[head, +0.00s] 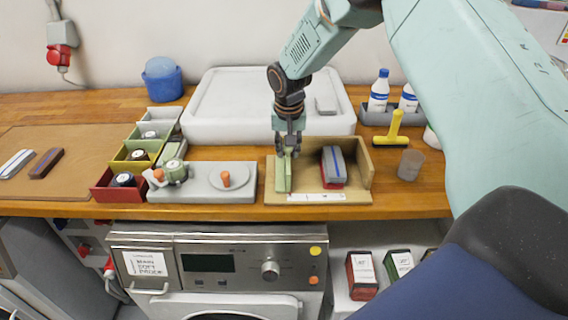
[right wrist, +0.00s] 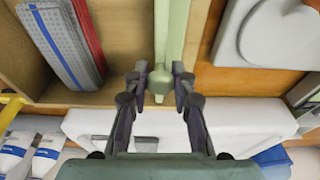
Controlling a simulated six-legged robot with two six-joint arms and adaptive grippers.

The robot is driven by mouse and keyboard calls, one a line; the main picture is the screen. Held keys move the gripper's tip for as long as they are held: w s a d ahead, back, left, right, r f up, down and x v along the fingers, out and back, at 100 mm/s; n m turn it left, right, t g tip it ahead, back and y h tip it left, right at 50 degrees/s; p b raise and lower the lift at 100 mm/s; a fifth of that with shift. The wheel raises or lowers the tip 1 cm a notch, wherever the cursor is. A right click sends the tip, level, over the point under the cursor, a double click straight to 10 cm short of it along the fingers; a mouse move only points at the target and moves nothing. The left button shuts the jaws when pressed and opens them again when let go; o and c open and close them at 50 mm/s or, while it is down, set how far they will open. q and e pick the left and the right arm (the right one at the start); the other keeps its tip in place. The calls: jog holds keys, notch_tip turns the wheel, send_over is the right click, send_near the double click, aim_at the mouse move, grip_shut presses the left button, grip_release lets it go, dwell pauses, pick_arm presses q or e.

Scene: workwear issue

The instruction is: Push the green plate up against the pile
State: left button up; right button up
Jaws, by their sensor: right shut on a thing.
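The green plate (head: 284,174) stands upright on edge at the left side of a light wooden tray (head: 313,198). The pile (head: 333,168), grey with a blue stripe over red, lies in the tray to the right of the plate, with a bare gap between them. My right gripper (head: 289,152) comes down from above and is shut on the green plate at its knob. In the right wrist view the fingers (right wrist: 160,80) close around the pale green knob, and the pile (right wrist: 62,40) shows apart from the plate (right wrist: 172,28). My left gripper is not in view.
The tray has raised walls at the back and right (head: 366,165). A grey board (head: 202,190) with knobs stands left of it, a grey cup (head: 410,165) right. A large white box (head: 240,100) is behind. The bench's front edge lies close before the tray.

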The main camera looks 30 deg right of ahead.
jog(key=shift+s+d+p, duration=0.5)
jog(key=shift+d+p, duration=0.05)
jog(key=shift+d, duration=0.3)
jog(key=shift+s+d+p, duration=0.55)
jog(key=shift+d, duration=0.25)
jog(key=shift+s+d+p, duration=0.5)
jog(key=shift+d+p, duration=0.05)
jog(key=shift+d, duration=0.3)
jog(key=shift+s+d+p, duration=0.7)
jog(key=shift+d+p, duration=0.2)
jog(key=shift+d, duration=0.2)
jog(key=shift+s+d+p, duration=0.65)
jog(key=shift+d+p, duration=0.25)
jog(key=shift+d, duration=0.25)
jog(key=shift+s+d+p, duration=0.7)
jog(key=shift+d+p, duration=0.2)
jog(key=shift+d, duration=0.2)
jog(key=o, duration=0.7)
notch_tip(320, 180, up, 3)
jog(key=p, duration=0.3)
jog(key=shift+r, duration=0.15)
notch_tip(320, 180, up, 5)
jog(key=shift+f, duration=0.1)
